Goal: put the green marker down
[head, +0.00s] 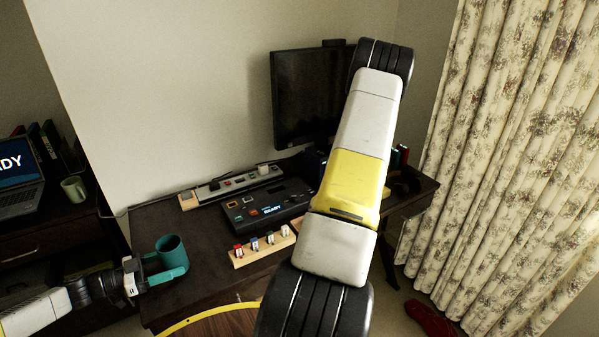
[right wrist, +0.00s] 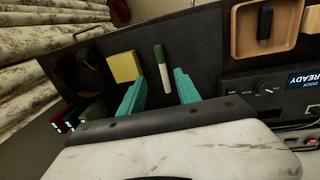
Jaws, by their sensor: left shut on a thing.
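The green marker (right wrist: 160,65), with a green cap and a white body, lies on the dark desk in the right wrist view. My right gripper (right wrist: 159,76) is open, its teal fingers apart, with the marker in front of and between the fingertips. It does not appear held. In the head view my right arm covers that part of the desk, and the marker is not seen there. My left gripper (head: 148,274) is at the desk's left edge, shut on a teal cup (head: 172,252).
A yellow pad (right wrist: 125,66) lies left of the marker, and a wooden tray (right wrist: 238,35) lies to the right. A black console (head: 268,205), a power strip (head: 235,184), a wooden rack (head: 262,250) and a monitor (head: 305,95) stand on the desk.

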